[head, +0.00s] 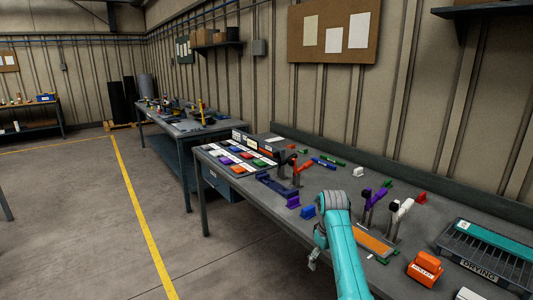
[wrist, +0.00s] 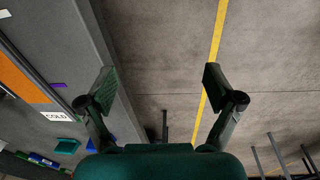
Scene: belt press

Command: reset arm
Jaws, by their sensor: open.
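My teal arm rises at the front of the workbench in the head view, bent at its elbow. My gripper (head: 312,262) hangs small at the bench's front edge there. In the wrist view my gripper (wrist: 158,88) has its two dark fingers spread wide apart. Nothing is between them; the floor and the bench edge show beyond. The workbench (head: 252,200) runs along the wall in the head view. Its grey top and edge also fill the left of the wrist view (wrist: 62,32).
On the bench are an orange strip (head: 374,243), an orange block (head: 425,268), a rack labelled DRYING (head: 478,264), upright clamp-like tools (head: 398,215) and coloured pads (head: 240,155). A second bench (head: 178,125) stands behind. Open floor with a yellow line (head: 138,205) lies left.

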